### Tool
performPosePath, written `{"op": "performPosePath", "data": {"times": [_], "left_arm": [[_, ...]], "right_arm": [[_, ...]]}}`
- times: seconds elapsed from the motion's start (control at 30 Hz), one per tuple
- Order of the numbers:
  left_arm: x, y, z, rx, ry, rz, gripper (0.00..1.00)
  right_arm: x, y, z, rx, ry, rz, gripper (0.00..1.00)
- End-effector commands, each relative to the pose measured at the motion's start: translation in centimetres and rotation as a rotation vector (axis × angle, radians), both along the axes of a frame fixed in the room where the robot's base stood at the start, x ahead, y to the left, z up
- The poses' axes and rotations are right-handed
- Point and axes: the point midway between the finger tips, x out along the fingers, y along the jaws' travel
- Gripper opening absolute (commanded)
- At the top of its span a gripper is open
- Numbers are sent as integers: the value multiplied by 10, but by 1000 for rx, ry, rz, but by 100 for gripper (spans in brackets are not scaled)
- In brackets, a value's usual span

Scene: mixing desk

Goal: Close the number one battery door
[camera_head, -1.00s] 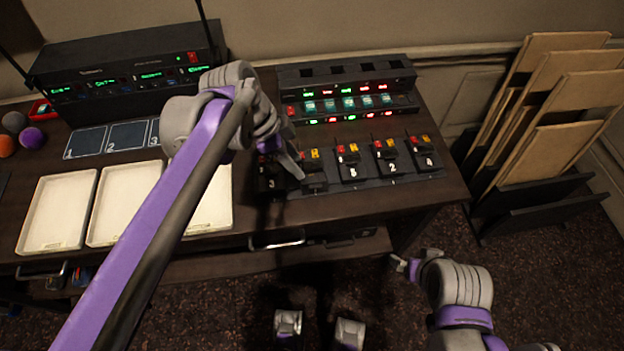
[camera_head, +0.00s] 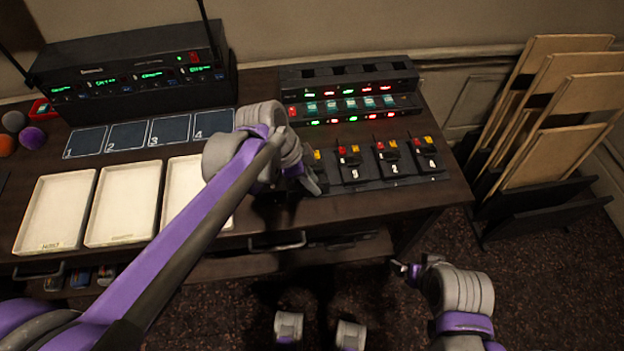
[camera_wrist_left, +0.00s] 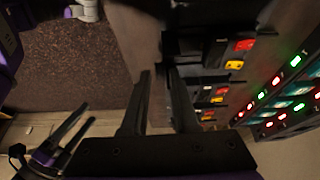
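A row of black battery packs with red and yellow parts stands along the desk's front edge. No label 1 is readable; my left arm covers the row's left end. Contact and door position cannot be told. My right gripper (camera_head: 403,266) hangs off the desk's front; its fingers (camera_wrist_left: 76,122) look apart and empty.
A charger rack (camera_head: 348,92) with green and red lights stands behind the packs. A black receiver unit (camera_head: 130,75) with antennas stands at the back left. White trays (camera_head: 122,241) and numbered cards lie left of my arm. Upright boards (camera_head: 565,70) stand right of the desk.

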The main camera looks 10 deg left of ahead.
Motion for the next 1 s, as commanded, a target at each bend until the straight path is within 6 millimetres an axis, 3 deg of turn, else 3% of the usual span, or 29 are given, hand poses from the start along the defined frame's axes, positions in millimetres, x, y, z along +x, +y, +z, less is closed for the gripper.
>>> {"op": "performPosePath", "data": {"times": [0.03,0.13,1.0], "left_arm": [[0,0,0,0,0,0,17],[0,0,0,0,0,0,0],[2,1,1,-8,23,1,0]], "right_arm": [[0,0,0,0,0,0,97],[0,0,0,0,0,0,97],[0,0,0,0,0,0,97]]}}
